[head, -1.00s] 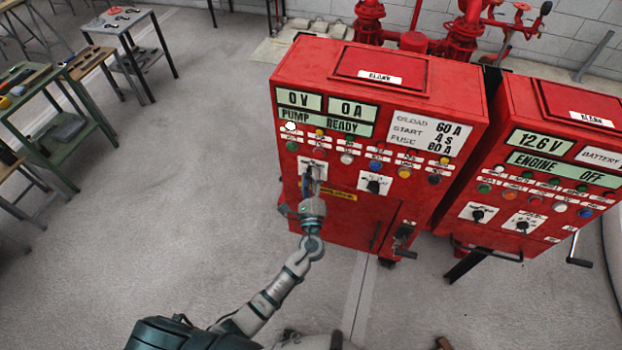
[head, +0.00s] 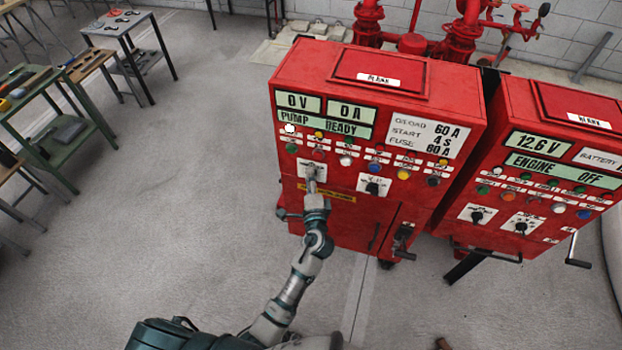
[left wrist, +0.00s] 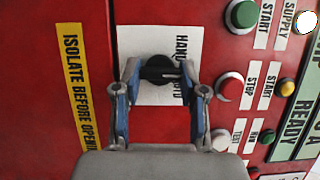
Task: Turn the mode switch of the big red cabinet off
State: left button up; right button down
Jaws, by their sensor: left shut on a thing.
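The big red cabinet (head: 300,230) stands in the middle of the head view; its display reads 0 V, 0 A and PUMP READY. The mode switch is a black knob on a white plate (head: 318,168) at the panel's lower left, mostly hidden by my gripper there. In the left wrist view the knob (left wrist: 160,68) shows between my fingertips, its bar lying across the picture. Its label is partly covered. My left gripper (head: 312,184) is shut on this knob; its blue-grey fingers also show in the left wrist view (left wrist: 161,80). My right gripper is not in view.
A second switch (head: 373,188) sits right of the mode switch, below a row of buttons. A smaller red cabinet (head: 560,120) stands at the right. Red pipes (head: 460,35) are behind. Tables with tools (head: 60,130) stand at far left; the floor between is clear.

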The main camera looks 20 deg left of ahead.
pick_arm(q)
jog(key=shift+f, duration=0.3)
jog(key=o, duration=1.1)
jog(key=shift+r, duration=0.1)
jog(key=shift+o, duration=0.2)
jog(key=shift+s, duration=0.1)
jog(key=v, duration=1.1)
jog(key=shift+s, duration=0.35)
jog(key=shift+d, duration=0.15)
